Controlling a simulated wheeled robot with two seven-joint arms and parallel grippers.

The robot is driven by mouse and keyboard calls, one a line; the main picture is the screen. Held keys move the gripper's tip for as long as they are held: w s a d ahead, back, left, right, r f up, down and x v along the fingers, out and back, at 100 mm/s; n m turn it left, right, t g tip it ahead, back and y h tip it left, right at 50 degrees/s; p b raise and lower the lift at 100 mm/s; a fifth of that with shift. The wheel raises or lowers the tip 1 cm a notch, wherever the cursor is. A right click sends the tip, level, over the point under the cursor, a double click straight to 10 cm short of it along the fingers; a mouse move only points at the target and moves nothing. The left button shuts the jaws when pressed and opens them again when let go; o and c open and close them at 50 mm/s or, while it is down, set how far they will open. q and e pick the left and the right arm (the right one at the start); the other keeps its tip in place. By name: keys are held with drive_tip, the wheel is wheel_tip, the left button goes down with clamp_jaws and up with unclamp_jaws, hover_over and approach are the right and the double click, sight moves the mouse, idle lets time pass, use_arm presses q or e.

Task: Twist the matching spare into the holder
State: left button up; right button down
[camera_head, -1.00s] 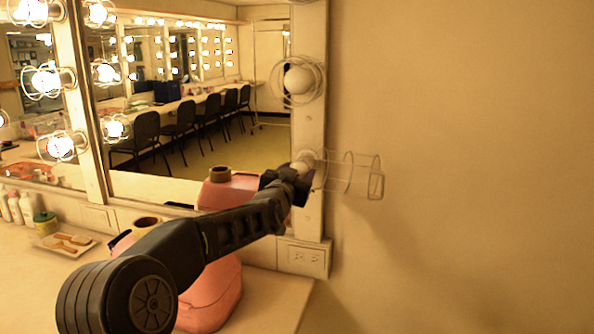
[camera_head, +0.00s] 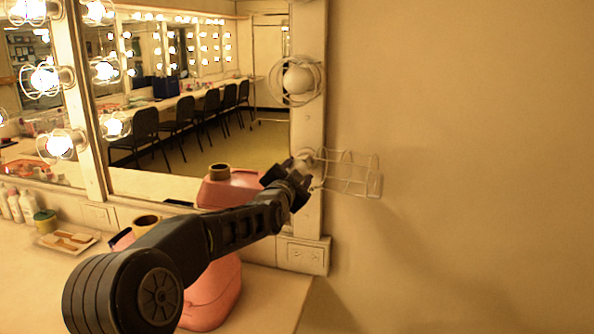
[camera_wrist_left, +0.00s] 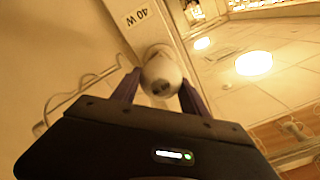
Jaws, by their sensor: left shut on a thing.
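My left gripper (camera_head: 303,170) is shut on a white bulb (camera_wrist_left: 160,72) at the lower socket of the mirror's right-hand post. The bulb sits between the two fingers in the left wrist view, close against the post. Whether it is seated in the holder is hidden. An opened wire cage (camera_head: 350,172) sticks out to the right of the holder. An unlit white bulb (camera_head: 298,80) sits in its cage higher on the same post. My right gripper does not show.
A pink jug (camera_head: 215,290) stands on the counter (camera_head: 265,300) under my left arm. A tray with brushes (camera_head: 68,240) and several bottles (camera_head: 20,206) are at the left. An outlet box (camera_head: 305,255) is below the post. The wall at right is bare.

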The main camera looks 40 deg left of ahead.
use_arm(q)
drive_tip(key=shift+m, duration=0.4)
drive_tip(key=shift+d+r+m, duration=0.1)
drive_tip(key=shift+m, duration=0.4)
drive_tip(key=o, duration=0.7)
drive_tip(key=shift+m, duration=0.4)
drive_tip(key=o, duration=0.5)
drive_tip(key=b+v, duration=0.1)
drive_tip(key=v, duration=0.6)
drive_tip(key=shift+s+b, duration=0.4)
